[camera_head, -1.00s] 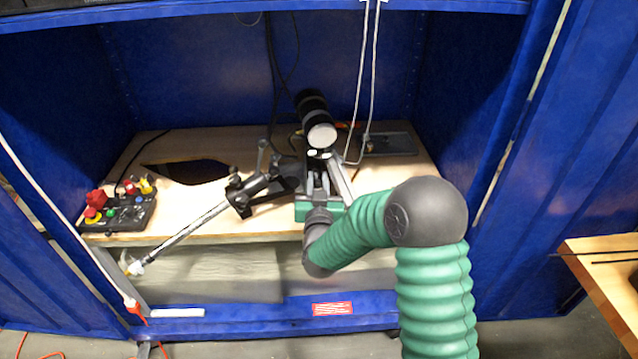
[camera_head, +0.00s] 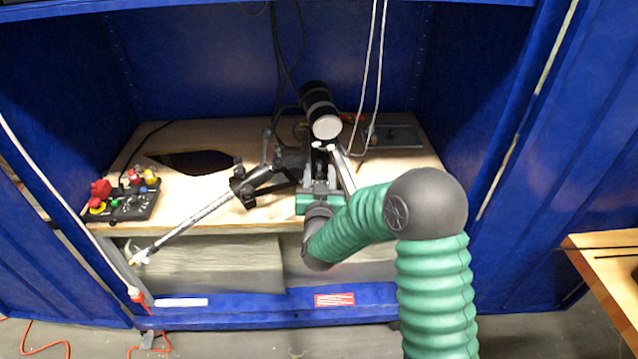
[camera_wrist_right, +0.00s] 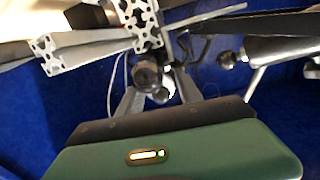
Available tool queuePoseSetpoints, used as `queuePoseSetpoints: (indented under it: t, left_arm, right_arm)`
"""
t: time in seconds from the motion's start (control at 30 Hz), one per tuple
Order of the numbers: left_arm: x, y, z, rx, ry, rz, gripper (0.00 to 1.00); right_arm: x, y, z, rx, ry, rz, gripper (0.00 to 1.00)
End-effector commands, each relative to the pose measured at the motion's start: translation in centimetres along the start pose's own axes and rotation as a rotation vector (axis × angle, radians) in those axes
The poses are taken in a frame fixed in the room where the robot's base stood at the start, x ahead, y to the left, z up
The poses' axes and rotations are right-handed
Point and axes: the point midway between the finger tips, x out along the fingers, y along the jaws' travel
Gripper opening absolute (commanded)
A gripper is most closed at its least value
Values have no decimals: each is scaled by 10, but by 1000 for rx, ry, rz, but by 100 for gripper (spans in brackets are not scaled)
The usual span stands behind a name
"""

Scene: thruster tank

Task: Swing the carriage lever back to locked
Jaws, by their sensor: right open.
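My right gripper (camera_head: 328,162) reaches in over the wooden shelf, at the black and metal fixture below the black cylinder (camera_head: 318,105) with a pale end face. In the right wrist view the two grey fingers of the gripper (camera_wrist_right: 158,92) are apart. A dark round knob (camera_wrist_right: 147,75) shows between or just beyond them; I cannot tell whether they touch it. Slotted aluminium bars (camera_wrist_right: 85,50) are above it. I cannot tell surely which part is the carriage lever. A silver rod (camera_head: 200,215) slopes from a black clamp (camera_head: 250,185) to the lower left. My left gripper is out of view.
A control box (camera_head: 130,205) with red and yellow buttons sits on the left of the wooden shelf (camera_head: 205,135), near a dark hole (camera_head: 195,162). Pale cables (camera_head: 368,90) hang behind the fixture. Blue walls enclose both sides. A wooden table (camera_head: 605,265) stands at the right.

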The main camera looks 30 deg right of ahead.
Motion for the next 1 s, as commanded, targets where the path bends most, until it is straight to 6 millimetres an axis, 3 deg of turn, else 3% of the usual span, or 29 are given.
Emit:
queuePoseSetpoints:
  t: [0.17,0.43,0.53,0.8,1.0]
  left_arm:
    - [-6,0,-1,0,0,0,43]
    - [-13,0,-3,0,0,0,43]
    - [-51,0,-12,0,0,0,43]
    - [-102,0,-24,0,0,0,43]
    - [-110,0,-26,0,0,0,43]
  right_arm:
    - [-32,-1,-2,-3,-2,-4,42]
    - [-113,-2,0,-4,-2,-7,42]
    - [-142,-3,-10,-8,-12,-7,42]
    - [-157,-2,-6,-1,-8,3,42]
    - [-165,-1,-1,-1,-2,-1,42]
